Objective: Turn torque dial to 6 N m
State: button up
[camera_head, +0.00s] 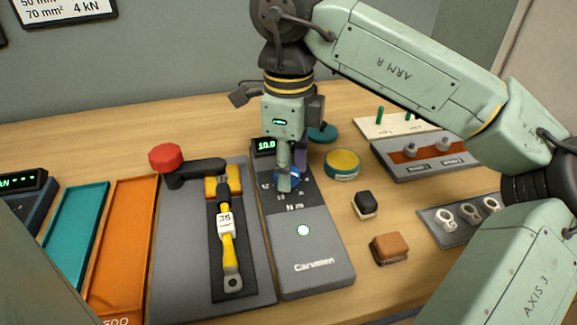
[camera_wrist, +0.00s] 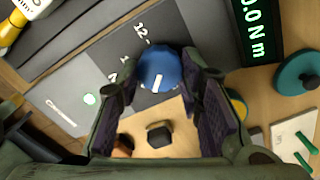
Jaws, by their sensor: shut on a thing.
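The torque unit (camera_head: 318,247) is a grey box marked "Carvelien" and "N m", standing on the wooden bench right of centre. Its green display (camera_head: 265,145) reads 10.0, and in the wrist view the display (camera_wrist: 252,32) shows "0.0 N m" with its left end cut off. The blue torque dial (camera_wrist: 158,68) has a white pointer mark and printed numbers around it, among them 12. My gripper (camera_wrist: 160,95) points down over the dial, its two padded fingers shut on the dial's sides. In the head view the gripper (camera_head: 286,182) hides most of the dial.
Left of the unit is a grey plate (camera_head: 185,290) with a yellow-handled tool (camera_head: 226,235) and a red knob (camera_head: 166,157). Orange (camera_head: 118,240) and teal (camera_head: 75,220) trays lie farther left. A yellow-topped tin (camera_head: 342,164), a black block (camera_head: 365,203) and a brown block (camera_head: 389,247) stand close on the right.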

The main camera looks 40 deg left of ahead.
jog(key=n, duration=0.4)
jog(key=shift+n, duration=0.3)
jog(key=shift+w+n, duration=0.1)
jog(key=shift+n, duration=1.9)
jog(key=o, duration=1.2)
jog(key=shift+c, duration=0.2)
notch_tip(320, 180, up, 12)
